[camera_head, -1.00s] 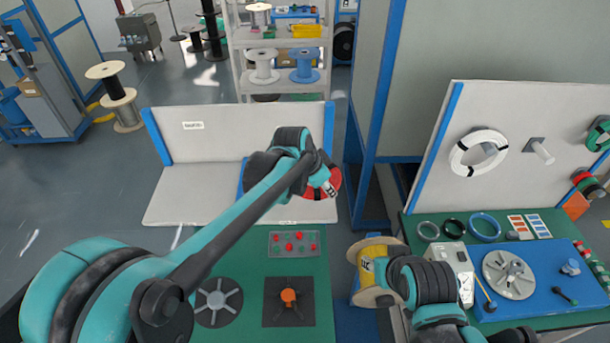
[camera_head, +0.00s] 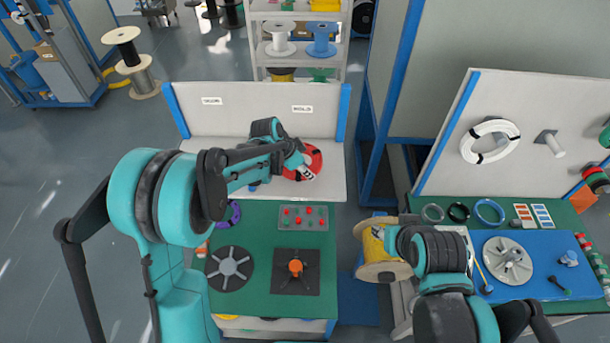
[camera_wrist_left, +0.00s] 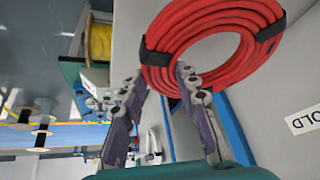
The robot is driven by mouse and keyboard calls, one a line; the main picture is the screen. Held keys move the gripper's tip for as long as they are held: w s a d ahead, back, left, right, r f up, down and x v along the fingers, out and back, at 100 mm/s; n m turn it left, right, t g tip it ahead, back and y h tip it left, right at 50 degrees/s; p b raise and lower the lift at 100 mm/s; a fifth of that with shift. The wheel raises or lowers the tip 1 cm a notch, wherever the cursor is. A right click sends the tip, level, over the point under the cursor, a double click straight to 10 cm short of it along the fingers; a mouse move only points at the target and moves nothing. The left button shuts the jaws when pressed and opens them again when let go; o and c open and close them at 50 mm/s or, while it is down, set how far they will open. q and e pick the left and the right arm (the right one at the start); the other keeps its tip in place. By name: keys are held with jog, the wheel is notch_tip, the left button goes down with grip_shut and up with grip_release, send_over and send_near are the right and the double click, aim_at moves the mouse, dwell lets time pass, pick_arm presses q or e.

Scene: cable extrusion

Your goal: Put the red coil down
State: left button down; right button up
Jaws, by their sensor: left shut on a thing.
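The red coil (camera_head: 314,160), with black bands, is at the right part of the pale bench (camera_head: 215,185), below the HOLD label (camera_head: 302,109). In the left wrist view the coil (camera_wrist_left: 215,35) fills the upper middle. My left gripper (camera_head: 305,172) is shut on the coil's near rim; its fingertips (camera_wrist_left: 160,80) reach the rim in the left wrist view. I cannot tell whether the coil touches the bench.
A second label (camera_head: 212,101) marks the left half of the back panel (camera_head: 255,95). The bench's left half is clear. The green table (camera_head: 260,215) in front carries a button box (camera_head: 303,217) and round fixtures. A white coil (camera_head: 490,141) hangs on the right-hand panel.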

pick_arm(q)
jog(key=shift+w+f, duration=0.1)
jog(key=shift+f, duration=0.2)
notch_tip(320, 180, down, 4)
jog(key=shift+a+r+p, duration=0.1)
jog(key=shift+r+p, duration=0.1)
jog(key=shift+p, duration=0.15)
jog(key=shift+f, duration=0.15)
jog(key=c, duration=1.1)
grip_release()
jog(key=shift+c, duration=0.2)
